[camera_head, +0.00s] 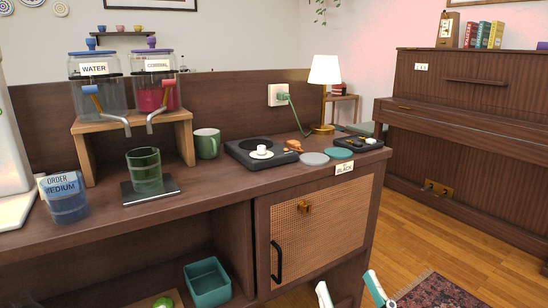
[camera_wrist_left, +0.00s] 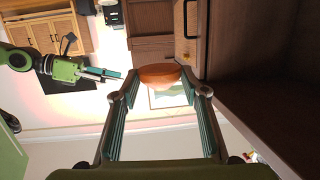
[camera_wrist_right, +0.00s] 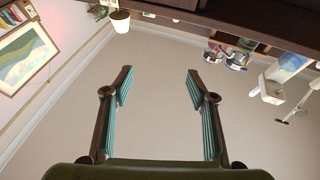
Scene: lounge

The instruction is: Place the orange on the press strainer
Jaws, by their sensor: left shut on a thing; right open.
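My left gripper (camera_wrist_left: 160,92) shows in the left wrist view, its fingers closed on the orange (camera_wrist_left: 160,75), which looks like a cut half with a flat, brownish-orange face and a paler underside. The head view shows neither of them. My right gripper (camera_head: 349,291) is open and empty at the bottom of the head view, in front of the cabinet; its spread fingers also show in the right wrist view (camera_wrist_right: 158,80). I cannot make out a press strainer for certain. A white machine (camera_head: 12,150) is cut off at the left edge of the head view.
A lamp (camera_head: 324,72) stands at the far end. A teal bin (camera_head: 208,283) sits below.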

